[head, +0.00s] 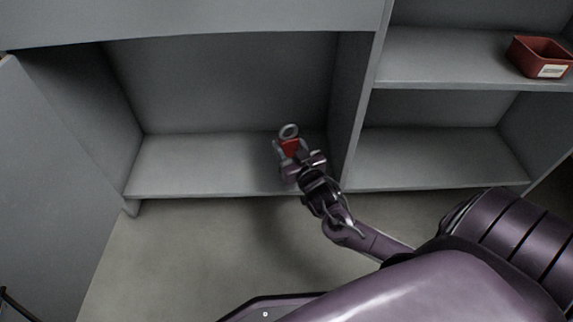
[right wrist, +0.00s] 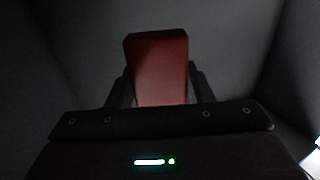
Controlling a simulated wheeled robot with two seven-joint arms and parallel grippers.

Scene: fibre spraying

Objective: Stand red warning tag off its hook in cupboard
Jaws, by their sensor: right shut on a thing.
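The red warning tag (head: 290,146) is between the fingers of my right gripper (head: 291,158), with a grey ring at its top in the head view. The tag also shows in the right wrist view (right wrist: 160,68), upright between the two dark fingers. My right gripper is shut on it, at the front right part of the open lower left compartment of the cupboard (head: 200,160). I cannot tell whether the tag touches the compartment floor. No hook shows in either view. My left gripper is not in view.
A divider (head: 352,110) stands just right of my right gripper. A red bin (head: 538,57) with a white label sits on the upper right shelf (head: 450,62). An open door (head: 45,190) is at the left. The left compartment's floor is otherwise bare.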

